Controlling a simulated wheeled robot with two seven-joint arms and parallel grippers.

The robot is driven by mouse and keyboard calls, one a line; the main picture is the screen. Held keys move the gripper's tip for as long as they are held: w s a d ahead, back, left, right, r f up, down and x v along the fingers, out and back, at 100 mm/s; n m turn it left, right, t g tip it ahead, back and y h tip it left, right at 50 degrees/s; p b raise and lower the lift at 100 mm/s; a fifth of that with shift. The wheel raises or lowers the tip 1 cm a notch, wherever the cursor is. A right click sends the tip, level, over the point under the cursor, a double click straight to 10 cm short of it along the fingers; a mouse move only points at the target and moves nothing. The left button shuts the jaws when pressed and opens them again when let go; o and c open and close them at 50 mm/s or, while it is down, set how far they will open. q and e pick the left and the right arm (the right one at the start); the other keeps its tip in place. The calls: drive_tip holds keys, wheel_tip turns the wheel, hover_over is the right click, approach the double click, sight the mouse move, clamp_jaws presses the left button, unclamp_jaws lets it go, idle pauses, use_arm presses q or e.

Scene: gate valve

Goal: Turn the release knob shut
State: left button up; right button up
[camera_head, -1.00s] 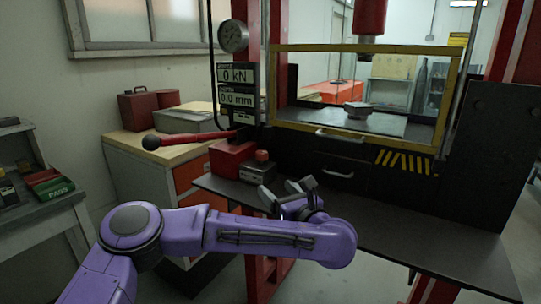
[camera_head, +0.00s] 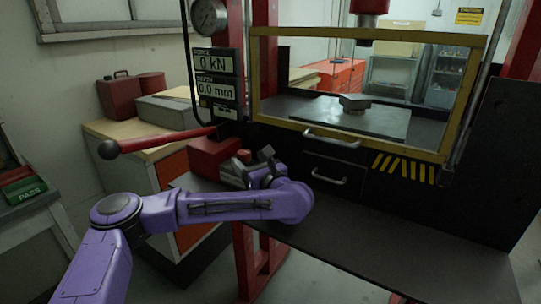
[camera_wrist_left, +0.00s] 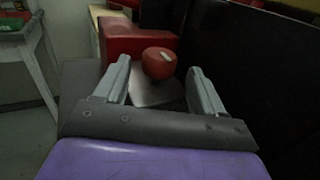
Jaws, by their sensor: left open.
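The release knob (camera_wrist_left: 158,63) is a round red knob with a pale mark on top, in the left wrist view. It stands on a grey block beside a red box (camera_wrist_left: 137,42). In the head view the knob (camera_head: 244,155) shows small, just behind my gripper. My left gripper (camera_head: 252,168) is open, with its fingers pointing toward the knob. In the left wrist view the knob appears between the two fingertips of the gripper (camera_wrist_left: 160,70), with a gap on each side. I cannot tell whether the fingertips reach around it. My right gripper is not in view.
The yellow-framed guard (camera_head: 350,143) and drawer handles (camera_head: 330,179) stand right of the gripper. The dark shelf (camera_head: 400,240) is clear to the right.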

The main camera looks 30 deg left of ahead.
use_arm(q)
drive_tip(key=shift+w+a+f, duration=0.1)
drive_tip(key=shift+w+a, duration=0.15)
drive_tip(key=shift+a, duration=0.45)
